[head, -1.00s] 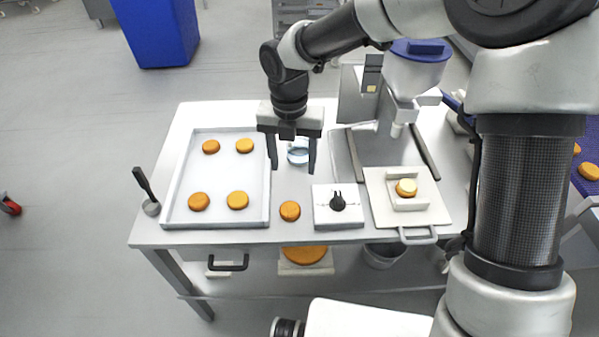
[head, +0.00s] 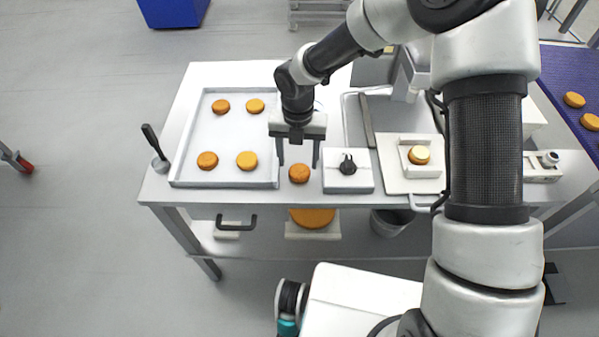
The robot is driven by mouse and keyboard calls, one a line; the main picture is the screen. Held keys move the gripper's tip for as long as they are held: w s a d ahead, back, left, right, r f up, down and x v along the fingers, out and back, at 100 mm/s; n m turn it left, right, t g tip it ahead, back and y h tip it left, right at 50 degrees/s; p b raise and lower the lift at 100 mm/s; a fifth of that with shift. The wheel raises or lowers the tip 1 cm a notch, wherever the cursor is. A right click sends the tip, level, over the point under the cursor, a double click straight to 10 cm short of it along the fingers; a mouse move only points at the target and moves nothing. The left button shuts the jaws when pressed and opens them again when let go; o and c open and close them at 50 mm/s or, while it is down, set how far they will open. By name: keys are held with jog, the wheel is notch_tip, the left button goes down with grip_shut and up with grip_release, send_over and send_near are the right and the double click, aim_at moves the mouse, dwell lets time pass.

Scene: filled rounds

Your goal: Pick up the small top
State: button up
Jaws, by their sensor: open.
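A small orange-brown round (head: 299,173), which looks like the small top, lies on the table just right of the white tray. My gripper (head: 298,164) points down with its two fingers apart and empty. Its fingertips show just behind and to either side of this round, seemingly above the table; the exact height is hard to tell. A round with a pale cream face (head: 419,155) sits in a white holder on a board (head: 395,180) at the right.
The white tray (head: 190,178) at the left holds several orange rounds. A white box with a black knob (head: 348,184) stands close right of the small round. A dark-handled tool (head: 154,143) stands at the table's left edge. A larger round (head: 313,217) is on the lower shelf.

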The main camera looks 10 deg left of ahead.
aim_at(299, 170)
jog(key=f, duration=0.5)
jog(key=shift+w, duration=0.35)
jog(key=shift+r, duration=0.1)
jog(key=shift+d, duration=0.1)
jog(key=shift+c, duration=0.4)
jog(key=c, duration=0.4)
jog(key=shift+c, duration=0.2)
jog(key=shift+r, duration=0.1)
